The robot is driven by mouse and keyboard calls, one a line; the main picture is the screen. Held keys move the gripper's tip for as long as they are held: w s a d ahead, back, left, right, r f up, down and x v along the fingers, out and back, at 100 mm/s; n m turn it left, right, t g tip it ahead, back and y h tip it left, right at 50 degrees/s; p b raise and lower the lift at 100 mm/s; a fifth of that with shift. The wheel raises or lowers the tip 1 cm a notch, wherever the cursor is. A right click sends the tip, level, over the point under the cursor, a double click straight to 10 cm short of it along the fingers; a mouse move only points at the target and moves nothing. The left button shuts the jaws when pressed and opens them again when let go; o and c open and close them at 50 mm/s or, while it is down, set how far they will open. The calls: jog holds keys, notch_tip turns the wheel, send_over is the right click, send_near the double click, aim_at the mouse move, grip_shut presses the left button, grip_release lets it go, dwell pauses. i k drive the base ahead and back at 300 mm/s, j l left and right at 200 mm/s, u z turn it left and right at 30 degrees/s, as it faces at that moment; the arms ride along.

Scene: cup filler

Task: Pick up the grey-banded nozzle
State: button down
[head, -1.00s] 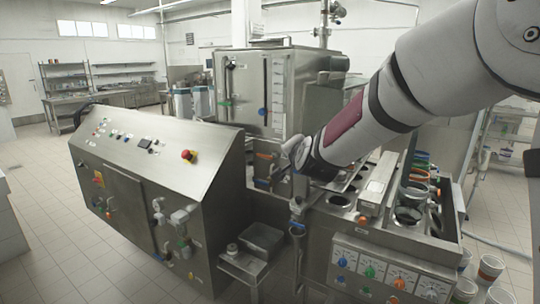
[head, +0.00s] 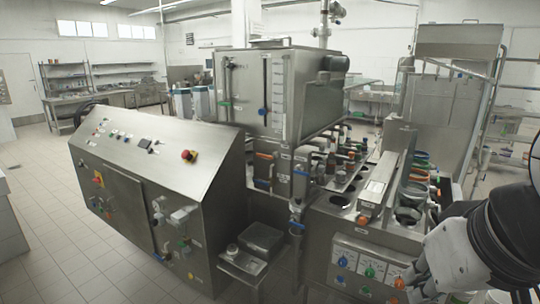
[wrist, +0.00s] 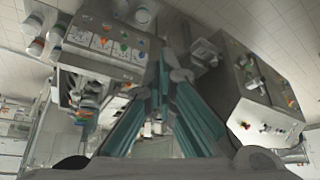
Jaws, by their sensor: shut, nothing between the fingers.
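My gripper (head: 422,278) is at the lower right in the head view, in front of the filler's right end. In the wrist view its teal fingers (wrist: 173,72) come together at the tips with nothing seen between them. I cannot pick out the grey-banded nozzle for sure in either view. A small pale grey round piece (head: 232,249) stands on the low side shelf in the head view, apart from my gripper. It is too small to tell whether it has a grey band.
A sloped control cabinet (head: 150,185) with a red button stands at left. The steel hopper (head: 270,95) is behind. A dial panel (head: 370,268) fronts the filler. A dark tray (head: 262,239) sits by the side shelf. Cups (wrist: 36,47) show in the wrist view. Floor at left is clear.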

aim_at(340, 177)
jog(key=i+j+z, duration=0.1)
jog(key=i, duration=0.35)
jog(key=i+j+z, duration=0.15)
jog(key=i, duration=0.25)
jog(key=i+j+z, duration=0.1)
jog(key=i, duration=0.35)
jog(key=i+j+z, duration=0.15)
jog(key=i+j, duration=0.15)
jog(key=i, duration=0.1)
